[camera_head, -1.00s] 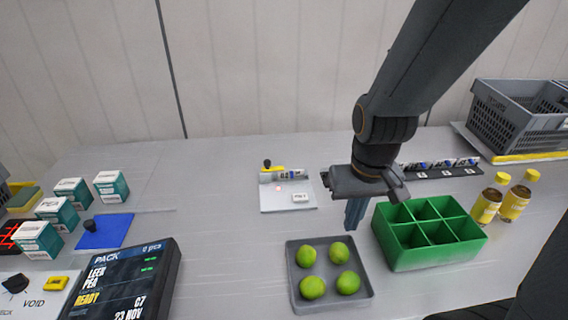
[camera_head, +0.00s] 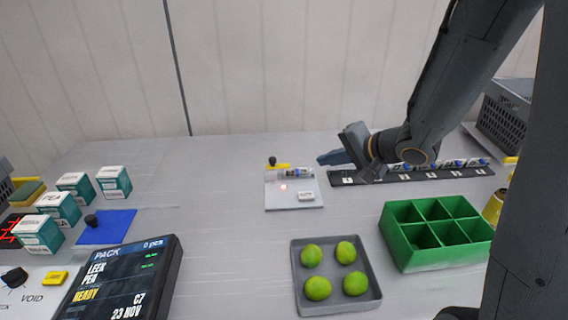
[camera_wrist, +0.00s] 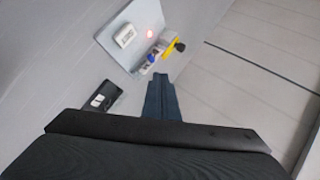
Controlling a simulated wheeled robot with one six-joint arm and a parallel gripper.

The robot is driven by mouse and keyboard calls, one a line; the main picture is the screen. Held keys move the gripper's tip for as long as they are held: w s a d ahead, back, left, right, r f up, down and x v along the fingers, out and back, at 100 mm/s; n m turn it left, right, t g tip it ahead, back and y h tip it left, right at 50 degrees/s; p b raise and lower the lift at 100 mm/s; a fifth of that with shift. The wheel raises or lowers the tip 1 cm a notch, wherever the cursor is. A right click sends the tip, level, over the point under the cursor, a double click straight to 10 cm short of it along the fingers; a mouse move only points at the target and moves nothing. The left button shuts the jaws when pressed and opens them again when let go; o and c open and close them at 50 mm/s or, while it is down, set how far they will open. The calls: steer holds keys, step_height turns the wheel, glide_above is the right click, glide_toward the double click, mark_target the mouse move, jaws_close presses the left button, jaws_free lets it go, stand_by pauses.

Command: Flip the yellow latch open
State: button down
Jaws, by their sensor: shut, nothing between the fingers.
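The yellow latch (camera_head: 283,166) with a black knob (camera_head: 272,161) sits at the back edge of a pale plate (camera_head: 291,204). A small tube with a blue end (camera_head: 297,173) lies just in front of it, and a red light (camera_head: 283,187) glows on the plate. The latch also shows in the wrist view (camera_wrist: 169,49), beyond my fingertips. My gripper (camera_head: 321,159) is shut and empty, lying nearly level and pointing left, to the right of the plate and apart from the latch. Its fingers also show in the wrist view (camera_wrist: 161,80).
A dark rack (camera_head: 417,175) with several tubes runs under and right of my wrist. A green divided crate (camera_head: 425,258) and a grey tray (camera_head: 335,304) of limes stand in front. A small white box (camera_head: 306,196) sits on the plate.

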steer(key=shift+s+a+r+m+g+y, duration=0.1)
steer(key=shift+s+a+m+g+y, duration=0.15)
steer(key=shift+a+y, duration=0.2)
steer(key=shift+s+a+m+g+y, duration=0.1)
steer(key=shift+s+a+m+y, duration=0.05)
steer(key=shift+s+a+y, duration=0.25)
steer(key=shift+w+a, duration=0.1)
steer(key=x, duration=0.9)
steer(key=shift+w+a+f, duration=0.25)
steer(key=shift+w+a, duration=0.95)
steer(key=shift+w, duration=0.05)
steer(key=shift+w+a+f, duration=0.1)
steer(key=shift+w+a, duration=0.35)
steer(key=shift+w, duration=0.05)
